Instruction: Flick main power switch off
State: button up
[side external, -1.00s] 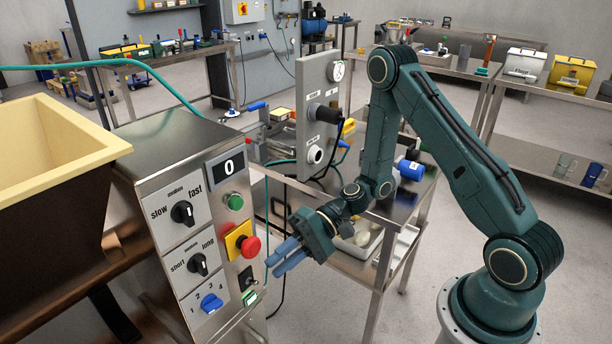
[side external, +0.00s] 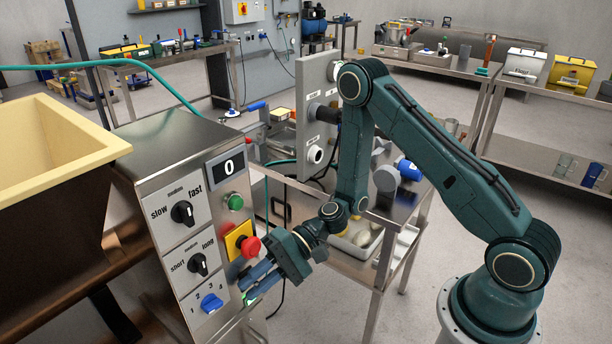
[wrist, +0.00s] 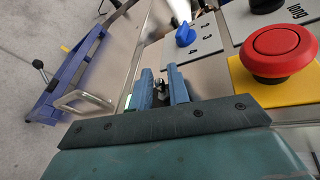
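The main power switch, a small metal toggle (wrist: 161,86), shows in the wrist view between my two blue fingertips. In the side view my fingers cover it, low on the right part of the machine's steel control panel (side external: 155,185). My gripper (side external: 247,283) is at the panel just below the red emergency button (side external: 251,246). Its fingers are a little apart, one on each side of the toggle in the wrist view (wrist: 160,80). I cannot tell whether either finger touches it. A green-lit part (wrist: 127,101) shows beside the left finger.
The red button on its yellow plate (wrist: 243,75) stands out close to my gripper. A blue selector knob (side external: 211,303) and black dials (side external: 182,212) are to the left. A green button (side external: 235,202) is above. A steel cart (side external: 375,270) stands behind my arm.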

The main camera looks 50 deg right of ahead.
grip_shut()
jog(key=shift+f, duration=0.1)
jog(key=shift+s+f+n+t+y, duration=0.1)
jog(key=shift+f+n+t+y, duration=0.1)
jog(key=shift+n+t, duration=0.45)
jog(key=shift+f+n+t+y, duration=0.1)
jog(key=shift+f+n+t, duration=0.15)
jog(key=shift+n, duration=0.7)
jog(key=shift+o, duration=0.2)
grip_release()
jog(key=shift+d, duration=0.1)
